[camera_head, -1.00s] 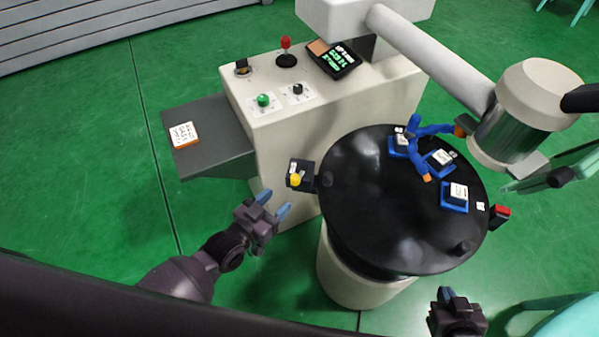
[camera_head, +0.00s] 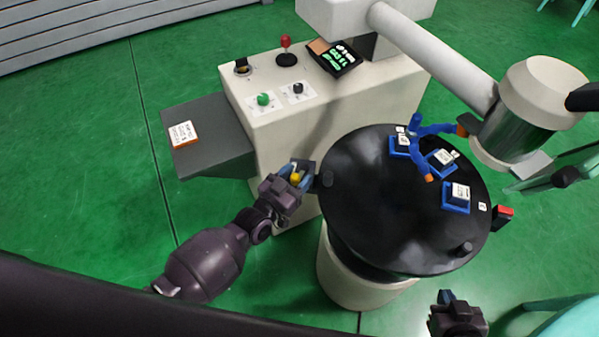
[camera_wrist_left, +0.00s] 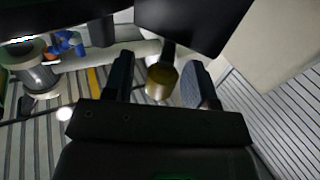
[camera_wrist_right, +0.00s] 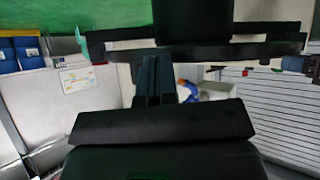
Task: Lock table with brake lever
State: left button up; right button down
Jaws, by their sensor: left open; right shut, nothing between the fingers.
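The round black table (camera_head: 372,235) stands on a pale pedestal. A lever with a yellow knob (camera_head: 295,178), likely the brake lever, sits on a dark block at the table's left edge. My left gripper (camera_head: 296,175) is open at the knob, one finger on each side. The left wrist view shows the yellow knob (camera_wrist_left: 161,82) between the two fingers, with gaps beside it; contact cannot be told. My right gripper (camera_head: 446,296) is shut and empty, off the table's front right edge. Its closed fingers show in the right wrist view (camera_wrist_right: 155,75).
The pale machine console (camera_head: 300,130) stands behind, and a grey cylinder head (camera_head: 515,125) overhangs the table.

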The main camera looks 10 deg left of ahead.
pick_arm(q)
jog(key=shift+w+d, duration=0.3)
jog(key=shift+w, duration=0.3)
jog(key=shift+c, duration=0.3)
jog(key=c, duration=0.9)
jog(key=shift+o, duration=0.2)
jog(key=shift+d+r+n+y, duration=0.1)
jog(key=shift+r+n+y, duration=0.05)
jog(key=shift+n+y, duration=0.2)
jog(key=shift+t+y+p, duration=0.25)
jog(key=shift+t+p, duration=0.05)
jog(key=shift+p, duration=0.05)
jog(key=shift+d+n, duration=0.1)
jog(key=shift+n, duration=0.15)
jog(key=o, duration=0.9)
